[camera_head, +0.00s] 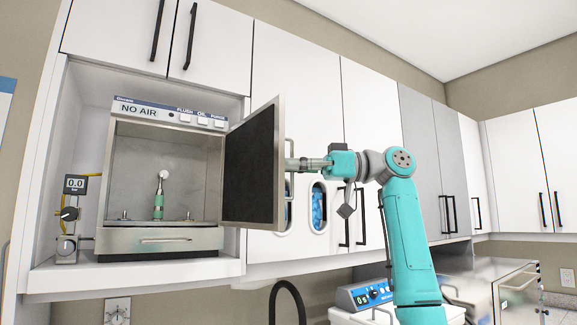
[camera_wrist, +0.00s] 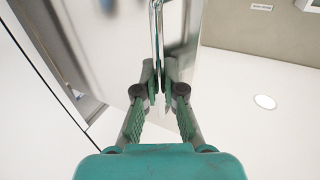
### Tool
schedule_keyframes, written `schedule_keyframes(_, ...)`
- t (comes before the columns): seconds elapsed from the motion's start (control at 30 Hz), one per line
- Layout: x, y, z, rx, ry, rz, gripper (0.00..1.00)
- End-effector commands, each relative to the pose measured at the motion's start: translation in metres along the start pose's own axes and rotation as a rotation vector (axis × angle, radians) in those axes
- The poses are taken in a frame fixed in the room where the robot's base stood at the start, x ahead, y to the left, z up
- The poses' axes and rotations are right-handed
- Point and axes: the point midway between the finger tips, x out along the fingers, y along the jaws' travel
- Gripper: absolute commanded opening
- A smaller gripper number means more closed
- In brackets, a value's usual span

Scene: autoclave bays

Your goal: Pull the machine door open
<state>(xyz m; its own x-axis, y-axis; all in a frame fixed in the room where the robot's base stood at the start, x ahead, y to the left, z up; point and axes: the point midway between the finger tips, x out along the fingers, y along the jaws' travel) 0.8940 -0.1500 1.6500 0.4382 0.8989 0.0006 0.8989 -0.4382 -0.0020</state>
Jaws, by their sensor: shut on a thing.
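The machine (camera_head: 165,115) is a metal cabinet with a "NO AIR" display, set in a white wall bay. Its door (camera_head: 252,165) stands swung out at the right side of the opening, dark inner face showing. The door handle (camera_head: 289,150) is a thin metal bar on the outer face; it also shows in the wrist view (camera_wrist: 157,25). My gripper (camera_head: 300,164) is on the outer side of the door, shut on the handle. In the wrist view its fingertips (camera_wrist: 160,88) pinch the bar. A green handpiece (camera_head: 159,197) stands upright inside the chamber.
A gauge (camera_head: 75,185) with tubing stands left of the machine. White cupboards (camera_head: 295,75) lie above and behind my arm. A blue-panelled device (camera_head: 363,295) and a metal machine (camera_head: 500,290) stand below right. Open air lies in front of the door.

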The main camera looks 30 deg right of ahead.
Motion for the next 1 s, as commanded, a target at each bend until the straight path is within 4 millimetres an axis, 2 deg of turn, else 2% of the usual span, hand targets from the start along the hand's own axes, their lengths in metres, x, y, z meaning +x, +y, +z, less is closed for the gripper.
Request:
schedule_keyframes(0.27, -0.001, -0.001, 0.001, 0.0, -0.002, -0.001, 0.0)
schedule_keyframes(0.33, -0.001, -0.001, 0.001, 0.0, -0.002, -0.001, 0.18)
schedule_keyframes(0.67, -0.002, 0.0, 0.0, 0.0, -0.001, 0.0, 0.18)
schedule_keyframes(0.87, -0.022, 0.0, 0.0, 0.0, -0.001, 0.002, 0.18)
schedule_keyframes(1.0, -0.049, 0.001, 0.001, 0.0, -0.001, 0.004, 0.18)
